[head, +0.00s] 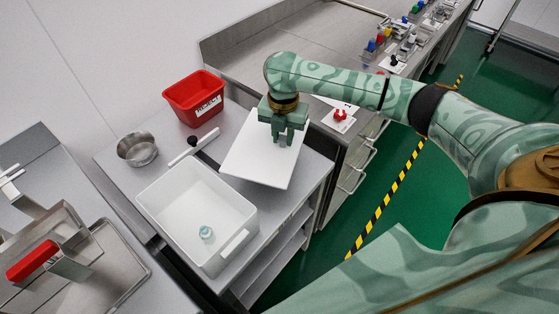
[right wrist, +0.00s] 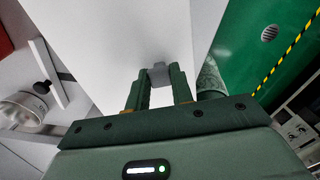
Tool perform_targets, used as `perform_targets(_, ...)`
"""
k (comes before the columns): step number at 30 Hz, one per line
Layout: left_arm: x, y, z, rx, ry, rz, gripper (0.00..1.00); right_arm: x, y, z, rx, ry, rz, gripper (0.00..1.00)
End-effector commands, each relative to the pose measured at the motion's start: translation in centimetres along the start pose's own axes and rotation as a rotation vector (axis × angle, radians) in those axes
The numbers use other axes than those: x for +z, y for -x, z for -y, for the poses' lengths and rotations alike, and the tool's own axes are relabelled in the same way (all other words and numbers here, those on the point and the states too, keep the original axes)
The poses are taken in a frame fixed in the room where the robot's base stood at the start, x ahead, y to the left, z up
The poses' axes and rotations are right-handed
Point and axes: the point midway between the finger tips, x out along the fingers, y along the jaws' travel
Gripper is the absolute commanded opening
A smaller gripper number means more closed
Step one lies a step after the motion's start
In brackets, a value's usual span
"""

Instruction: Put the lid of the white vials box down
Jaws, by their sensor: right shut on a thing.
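The white lid (head: 252,160) is a flat rectangular plate to the right of the open white vials box (head: 160,208). My right gripper (head: 283,138) is shut on the lid's small grey handle. In the right wrist view the lid (right wrist: 110,40) stretches away from the fingers (right wrist: 157,78), with the handle (right wrist: 158,72) between them. The lid is over the right part of the steel table; I cannot tell whether it touches the tabletop. The box stands uncovered, with a small vial with a teal cap (head: 206,232) inside. My left gripper is not in view.
A red bin (head: 194,95) and a steel bowl (head: 137,150) stand behind the box. A black-handled tool (head: 193,142) lies between bin and box. A red item on a white pad (head: 340,115) sits on the bench at right.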

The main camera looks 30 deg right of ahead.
Motion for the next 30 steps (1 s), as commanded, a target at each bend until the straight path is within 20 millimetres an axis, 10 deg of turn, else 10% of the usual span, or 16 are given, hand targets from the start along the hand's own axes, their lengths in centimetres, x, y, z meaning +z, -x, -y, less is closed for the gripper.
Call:
perform_targets(17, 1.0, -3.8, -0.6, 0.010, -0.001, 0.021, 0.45, 0.0, -8.5, 0.0, 0.000, -0.002, -0.001, 0.00)
perform_targets(29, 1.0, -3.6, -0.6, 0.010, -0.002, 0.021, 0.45, 0.0, -8.8, 0.0, 0.002, -0.001, 0.001, 0.00)
perform_targets(30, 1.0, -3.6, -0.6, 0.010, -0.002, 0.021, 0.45, 0.0, -8.8, 0.0, 0.002, -0.001, 0.002, 0.31)
